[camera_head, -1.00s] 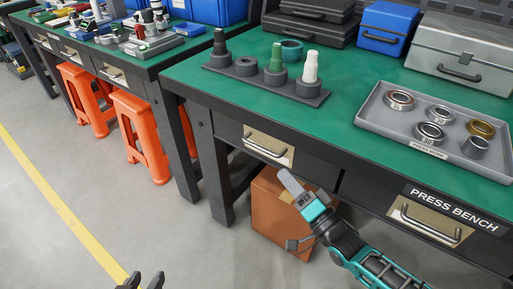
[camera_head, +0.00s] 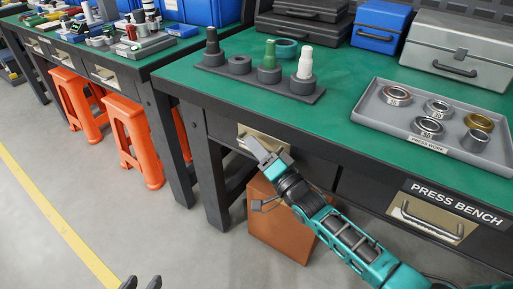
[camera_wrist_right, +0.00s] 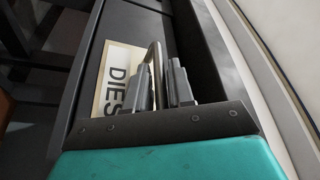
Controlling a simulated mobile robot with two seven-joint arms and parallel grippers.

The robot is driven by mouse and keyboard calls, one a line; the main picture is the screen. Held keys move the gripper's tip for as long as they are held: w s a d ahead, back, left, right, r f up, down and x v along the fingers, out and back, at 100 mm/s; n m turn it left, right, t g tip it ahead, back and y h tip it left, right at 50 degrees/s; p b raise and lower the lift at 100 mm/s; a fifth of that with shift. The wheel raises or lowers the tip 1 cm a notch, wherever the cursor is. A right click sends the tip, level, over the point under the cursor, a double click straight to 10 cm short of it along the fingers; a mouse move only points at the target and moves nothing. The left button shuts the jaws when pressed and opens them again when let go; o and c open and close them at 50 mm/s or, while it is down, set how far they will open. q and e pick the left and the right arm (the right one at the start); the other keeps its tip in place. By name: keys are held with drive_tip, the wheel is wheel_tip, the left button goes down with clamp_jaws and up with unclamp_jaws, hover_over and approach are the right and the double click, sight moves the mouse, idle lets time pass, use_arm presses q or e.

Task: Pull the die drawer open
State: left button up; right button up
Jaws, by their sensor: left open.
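The die drawer is the left drawer under the press bench; its beige label plate (camera_head: 285,147) shows partly behind my right gripper. In the right wrist view the plate reads DIES (camera_wrist_right: 117,82), and the metal bar handle (camera_wrist_right: 154,52) runs between the two fingers. My right gripper (camera_head: 258,148) is at this handle, and its fingers (camera_wrist_right: 164,88) look closed around the bar with little gap. The drawer front looks flush with the bench. My left gripper (camera_head: 141,283) is at the bottom edge, open and empty, far from the drawer; only its fingertips show.
A second drawer (camera_head: 432,218) with a handle sits to the right, under the PRESS BENCH sign. On the green top (camera_head: 340,115) stand a grey rack of dies (camera_head: 262,82) and a tray of rings (camera_head: 375,118). A brown box (camera_head: 275,228) is below.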

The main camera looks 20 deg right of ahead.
clamp_jaws()
use_arm(q)
drive_tip(key=shift+f, duration=0.2)
